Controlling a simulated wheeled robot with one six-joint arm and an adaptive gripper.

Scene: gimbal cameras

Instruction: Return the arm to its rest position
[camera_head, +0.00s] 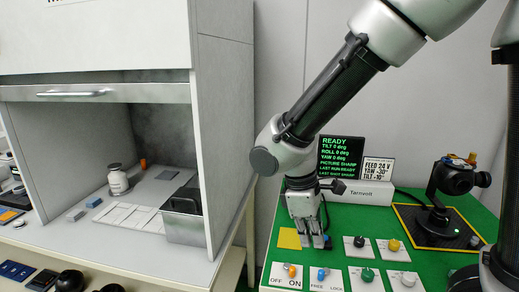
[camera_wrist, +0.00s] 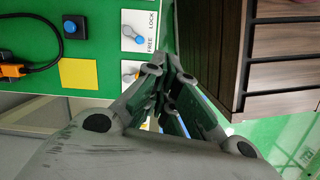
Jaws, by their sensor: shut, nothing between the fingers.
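My arm reaches down from the upper right in the head view. My gripper (camera_head: 316,243) points down, low over the left part of the green bench mat (camera_head: 343,225). Its fingers are shut and empty. In the wrist view my gripper (camera_wrist: 170,62) shows its fingers converging to a closed tip.
The FREE/LOCK plate (camera_head: 325,279), OFF/ON plate (camera_head: 286,276) and several knob plates line the front. A gimbal camera (camera_head: 452,180) stands on the right. A status screen (camera_head: 341,157) stands behind my gripper. A hood (camera_head: 222,120) rises at the left.

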